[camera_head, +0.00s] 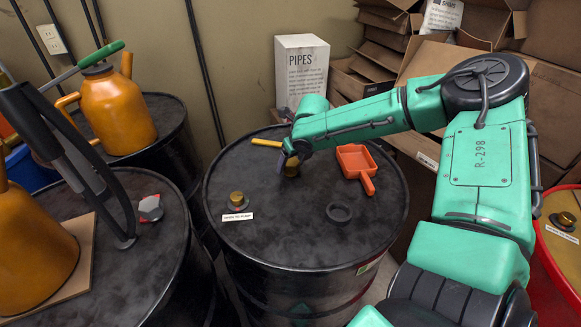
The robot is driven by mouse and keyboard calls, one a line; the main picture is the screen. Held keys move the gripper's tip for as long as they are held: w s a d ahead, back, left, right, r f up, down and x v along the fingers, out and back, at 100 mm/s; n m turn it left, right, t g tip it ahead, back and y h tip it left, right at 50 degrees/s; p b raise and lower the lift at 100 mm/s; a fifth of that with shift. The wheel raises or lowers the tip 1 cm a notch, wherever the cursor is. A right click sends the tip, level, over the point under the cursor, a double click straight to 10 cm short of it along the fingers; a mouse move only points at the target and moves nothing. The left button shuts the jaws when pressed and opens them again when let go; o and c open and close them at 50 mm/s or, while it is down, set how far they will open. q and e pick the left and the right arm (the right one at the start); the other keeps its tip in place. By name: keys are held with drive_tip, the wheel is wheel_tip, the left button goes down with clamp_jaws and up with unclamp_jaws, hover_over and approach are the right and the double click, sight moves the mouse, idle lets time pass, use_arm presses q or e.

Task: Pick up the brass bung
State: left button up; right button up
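A black drum (300,235) stands upright in the middle. A brass bung (291,168) is on its top toward the back, right below my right gripper (286,160). The gripper's fingers are small and dark here and partly cover that bung, so I cannot tell whether they touch it or how far they are open. A second brass piece (237,200) sits at the drum's left front, behind a small white label (237,217). My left gripper is not in view.
On the drum top lie a yellow stick (266,143), an orange scoop (357,163) and a dark ring (339,212). Another black drum at left bears a black pump (85,180) and a grey hex piece (150,207). Orange cans (117,112) and cardboard boxes (385,50) stand around.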

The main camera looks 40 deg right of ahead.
clamp_jaws()
